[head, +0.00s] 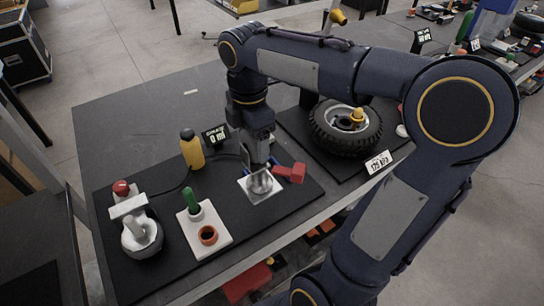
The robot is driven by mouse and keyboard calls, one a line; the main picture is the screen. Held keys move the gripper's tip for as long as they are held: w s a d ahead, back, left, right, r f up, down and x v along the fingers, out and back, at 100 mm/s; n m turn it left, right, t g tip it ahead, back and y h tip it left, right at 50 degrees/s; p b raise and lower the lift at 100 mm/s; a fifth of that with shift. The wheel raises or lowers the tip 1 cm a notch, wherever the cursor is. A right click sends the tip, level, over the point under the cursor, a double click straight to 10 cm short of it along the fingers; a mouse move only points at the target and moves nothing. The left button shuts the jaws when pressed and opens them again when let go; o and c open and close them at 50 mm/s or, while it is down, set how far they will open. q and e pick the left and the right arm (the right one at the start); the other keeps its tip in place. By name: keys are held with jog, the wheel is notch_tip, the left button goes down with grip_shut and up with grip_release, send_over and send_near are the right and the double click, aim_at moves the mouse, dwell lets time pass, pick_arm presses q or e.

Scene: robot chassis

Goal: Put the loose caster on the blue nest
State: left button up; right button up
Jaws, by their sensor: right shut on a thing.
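My right gripper (259,166) points down over a pale square plate (275,191) on a black mat. A grey rounded piece (260,184) sits directly under its fingertips, and the gripper appears shut on it. The contact is small and partly hidden. A red piece (291,172) is just right of the fingers; I cannot tell whether it touches them. I cannot make out for certain which thing is the loose caster, and no blue nest shows clearly. My left gripper is not in view.
Left on the mat are a grey round device (141,237) with a red knob, a white plate (207,248) with a green-handled item and orange ring, and a yellow bottle (192,151). The table's back left is clear.

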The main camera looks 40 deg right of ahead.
jog(key=w+d+f+p, duration=0.1)
jog(key=w+d+f, duration=0.7)
jog(key=f, duration=0.4)
jog(key=shift+w+d, duration=0.25)
jog(key=shift+d, duration=0.1)
jog(key=shift+f, duration=0.15)
jog(key=shift+f, duration=0.1)
jog(key=o, duration=1.3)
jog(key=shift+o, duration=0.2)
